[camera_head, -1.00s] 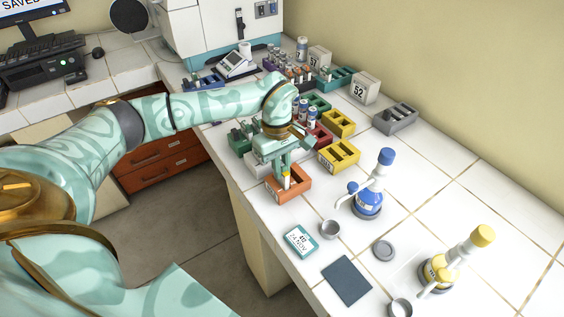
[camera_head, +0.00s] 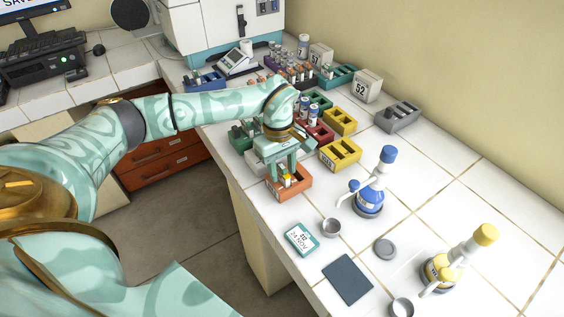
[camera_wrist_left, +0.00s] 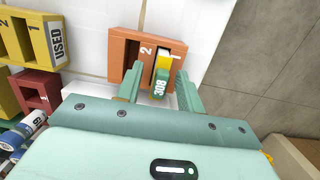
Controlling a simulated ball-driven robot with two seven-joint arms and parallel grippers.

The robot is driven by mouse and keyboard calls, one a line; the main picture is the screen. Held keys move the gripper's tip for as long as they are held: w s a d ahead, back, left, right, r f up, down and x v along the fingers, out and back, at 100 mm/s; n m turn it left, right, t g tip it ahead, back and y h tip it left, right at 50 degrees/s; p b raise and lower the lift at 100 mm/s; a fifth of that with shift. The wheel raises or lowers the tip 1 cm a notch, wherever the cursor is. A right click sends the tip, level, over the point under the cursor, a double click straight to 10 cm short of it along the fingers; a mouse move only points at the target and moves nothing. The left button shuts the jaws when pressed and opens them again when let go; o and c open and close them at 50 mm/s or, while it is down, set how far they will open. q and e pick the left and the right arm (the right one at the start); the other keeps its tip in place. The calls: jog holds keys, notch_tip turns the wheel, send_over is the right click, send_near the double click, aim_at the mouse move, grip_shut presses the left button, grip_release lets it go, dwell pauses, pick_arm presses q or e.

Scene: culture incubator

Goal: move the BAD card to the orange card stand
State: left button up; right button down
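The orange stand (camera_head: 302,190) sits near the table's left edge; the wrist view (camera_wrist_left: 118,47) shows its slots marked 1 and 2. A small yellow-topped piece with a green end marked 308 (camera_wrist_left: 160,84) sits at slot 1; its yellow part also shows in the head view (camera_head: 287,181). My left gripper (camera_head: 281,172) is over the stand, its fingers (camera_wrist_left: 158,90) open on either side of this piece with gaps. My right gripper is out of view. No BAD label is readable.
Yellow (camera_head: 340,154), red and green racks crowd behind the orange stand. A blue-capped bottle (camera_head: 369,195) and a yellow-capped bottle (camera_head: 443,270) stand to the right. A dark pad (camera_head: 347,279) and small metal cups lie in front.

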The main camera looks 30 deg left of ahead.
pick_arm(q)
notch_tip(320, 180, up, 16)
jog(key=a+p, duration=0.1)
jog(key=p, duration=0.2)
jog(key=shift+w+a, duration=0.4)
